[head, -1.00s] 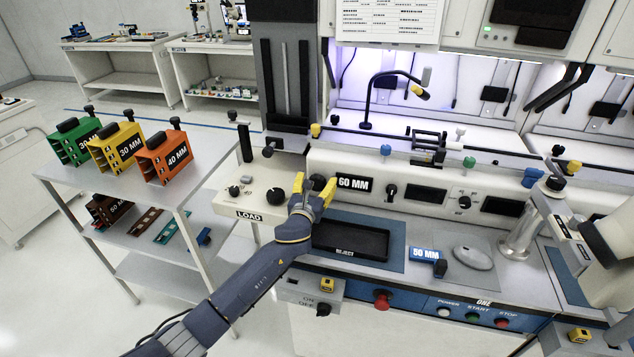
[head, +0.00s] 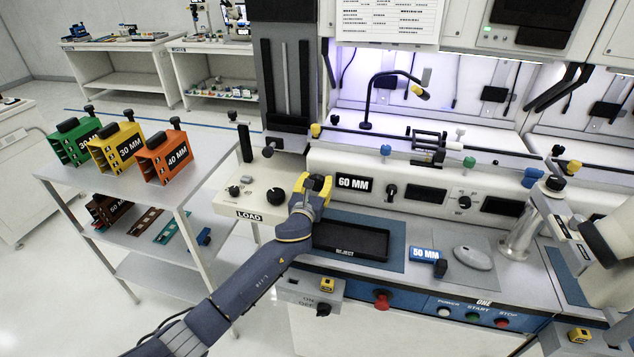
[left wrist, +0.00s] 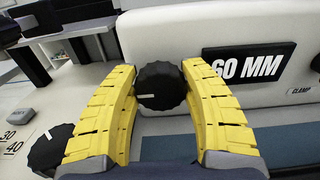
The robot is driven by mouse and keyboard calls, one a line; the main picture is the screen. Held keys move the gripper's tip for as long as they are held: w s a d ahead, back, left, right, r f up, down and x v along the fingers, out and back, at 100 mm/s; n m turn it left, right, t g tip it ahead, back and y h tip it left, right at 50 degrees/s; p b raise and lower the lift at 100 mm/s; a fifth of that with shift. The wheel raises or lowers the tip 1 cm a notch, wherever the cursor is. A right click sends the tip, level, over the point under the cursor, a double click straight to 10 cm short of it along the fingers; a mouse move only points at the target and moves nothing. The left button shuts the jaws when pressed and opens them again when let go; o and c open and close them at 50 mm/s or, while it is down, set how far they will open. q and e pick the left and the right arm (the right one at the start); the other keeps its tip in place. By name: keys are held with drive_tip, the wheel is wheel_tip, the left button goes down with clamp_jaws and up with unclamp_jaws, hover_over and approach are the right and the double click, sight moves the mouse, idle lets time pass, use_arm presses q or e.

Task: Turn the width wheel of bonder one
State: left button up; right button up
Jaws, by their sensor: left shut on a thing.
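A black ridged wheel (left wrist: 160,86) sits on the pale front of bonder one, just left of the 60 MM plate (head: 354,184). It has a short white mark on its left part. My left gripper (head: 315,184) is at this wheel. In the left wrist view its yellow fingers (left wrist: 160,88) are on either side of the wheel and closed on it. A second black knob (head: 277,196) is on the LOAD panel to the left. It also shows in the left wrist view (left wrist: 48,150), near the numbers 30 and 40.
A dark REJECT tray (head: 350,240) lies right of my left forearm. A blue 50 MM block (head: 425,254) and a grey oval item (head: 472,258) lie farther right. Green, yellow and orange magazines (head: 165,160) stand on the left cart. A red knob (head: 382,300) is on the front panel.

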use_arm(q)
drive_tip(key=shift+n, duration=0.3)
drive_tip(key=shift+c, duration=0.2)
drive_tip(key=n, duration=0.2)
drive_tip(key=shift+r+n, duration=0.1)
drive_tip(key=shift+n, duration=0.2)
drive_tip(key=shift+w+a+n, duration=0.1)
drive_tip(key=shift+a+n, duration=0.05)
drive_tip(key=shift+n, duration=1.65)
drive_tip(key=o, duration=1.2)
drive_tip(key=shift+o, duration=0.2)
drive_tip(key=v, duration=1.2)
